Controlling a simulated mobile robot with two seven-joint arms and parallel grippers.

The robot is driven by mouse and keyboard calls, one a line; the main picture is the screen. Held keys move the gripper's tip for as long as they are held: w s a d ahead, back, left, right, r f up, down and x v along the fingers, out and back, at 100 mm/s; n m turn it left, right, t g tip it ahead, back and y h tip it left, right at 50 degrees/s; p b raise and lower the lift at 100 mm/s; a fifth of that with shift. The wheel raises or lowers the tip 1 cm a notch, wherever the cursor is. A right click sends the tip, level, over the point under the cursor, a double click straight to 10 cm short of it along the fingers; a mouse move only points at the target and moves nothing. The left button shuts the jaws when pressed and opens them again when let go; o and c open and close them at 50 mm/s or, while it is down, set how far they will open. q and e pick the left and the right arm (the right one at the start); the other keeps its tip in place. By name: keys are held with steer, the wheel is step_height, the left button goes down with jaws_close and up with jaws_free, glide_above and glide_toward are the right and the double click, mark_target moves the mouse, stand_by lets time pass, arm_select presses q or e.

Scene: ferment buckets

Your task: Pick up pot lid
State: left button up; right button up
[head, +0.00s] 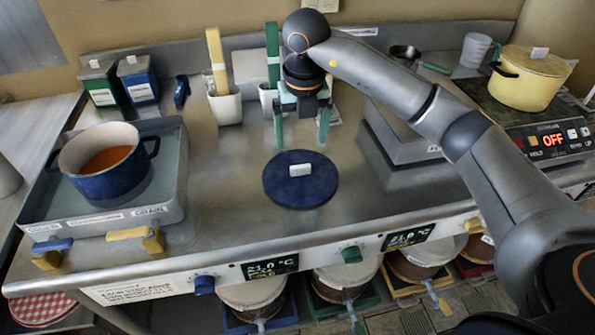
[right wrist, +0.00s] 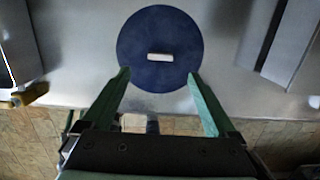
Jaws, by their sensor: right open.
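The pot lid is a flat dark blue disc (head: 283,187) with a small white handle on top, lying on the metal counter in the middle of the head view. It also shows in the right wrist view (right wrist: 158,30), with its handle near the middle. My right gripper (head: 301,143) has green fingers and is open and empty, above the counter just behind the lid in the head view. In the right wrist view its fingertips (right wrist: 158,74) appear at either side of the lid's near edge. A blue pot (head: 97,181) without a lid holds orange liquid at the left. My left gripper is not in view.
The blue pot stands in a grey drain tray (head: 165,188). A yellow lidded pot (head: 525,82) stands by a cooktop panel showing OFF (head: 551,141). White holders (head: 225,105) and small boxes (head: 138,80) line the back. The counter around the lid is clear.

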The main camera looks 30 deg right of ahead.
mark_target(301, 166)
steer(key=f, duration=0.6)
steer(key=f+p, duration=0.1)
steer(key=f, duration=0.2)
steer(key=shift+w+d+f, duration=0.15)
steer(key=shift+w+d, duration=0.05)
steer(key=shift+w, duration=0.2)
steer(key=shift+c, duration=0.2)
jaws_close()
